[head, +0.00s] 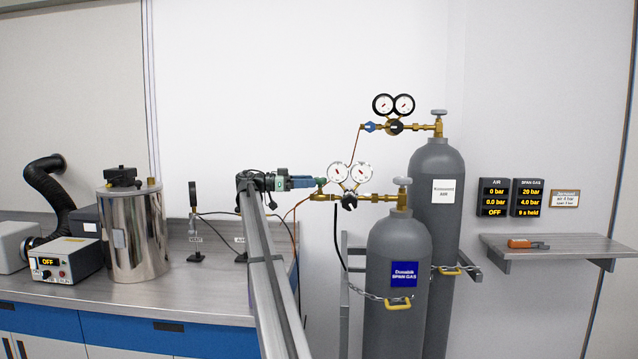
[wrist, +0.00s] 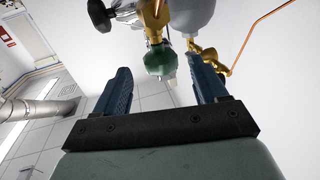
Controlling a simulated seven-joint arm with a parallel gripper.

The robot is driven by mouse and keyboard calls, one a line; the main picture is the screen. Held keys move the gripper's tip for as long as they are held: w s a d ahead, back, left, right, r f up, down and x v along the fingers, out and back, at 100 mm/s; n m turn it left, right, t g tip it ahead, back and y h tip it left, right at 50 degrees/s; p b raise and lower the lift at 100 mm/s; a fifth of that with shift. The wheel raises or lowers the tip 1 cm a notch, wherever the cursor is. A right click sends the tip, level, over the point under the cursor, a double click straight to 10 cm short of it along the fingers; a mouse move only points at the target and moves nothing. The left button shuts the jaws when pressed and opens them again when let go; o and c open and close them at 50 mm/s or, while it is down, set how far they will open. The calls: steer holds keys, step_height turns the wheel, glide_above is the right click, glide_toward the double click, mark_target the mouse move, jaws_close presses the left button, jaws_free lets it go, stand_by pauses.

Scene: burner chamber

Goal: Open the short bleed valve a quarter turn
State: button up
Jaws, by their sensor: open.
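The short grey cylinder (head: 397,290) has a blue span gas label. Its brass regulator carries two round gauges (head: 350,173), a black knob (head: 348,201) and, at its left end, a small green knob (head: 320,183), which looks like the short bleed valve. In the wrist view the green knob (wrist: 160,62) sits on a brass stem, just beyond and between my fingertips. My gripper (head: 312,183) reaches in from the left, fingers at the knob. In the wrist view my gripper (wrist: 163,70) is open, with gaps on both sides of the knob and no visible contact.
A tall cylinder (head: 437,200) with a blue knob (head: 369,127) on its regulator stands behind. A copper line (wrist: 258,28) runs close to the right finger. The span gas display (head: 527,197) reads 20 bar, 4.0 bar, 9 s held. A bench (head: 190,290) lies left.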

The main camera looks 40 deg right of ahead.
mark_target(319, 181)
steer(key=shift+x, duration=2.3)
steer(key=c, duration=1)
steer(key=shift+o, duration=0.2)
steer(key=shift+s+a+n+t+h, duration=0.1)
steer(key=shift+n+t+h, duration=0.2)
steer(key=shift+t, duration=0.1)
steer(key=shift+n+t+h, duration=0.3)
steer(key=shift+n+t, duration=0.1)
steer(key=shift+t, duration=0.2)
steer(key=o, duration=1)
steer(key=shift+c, duration=0.2)
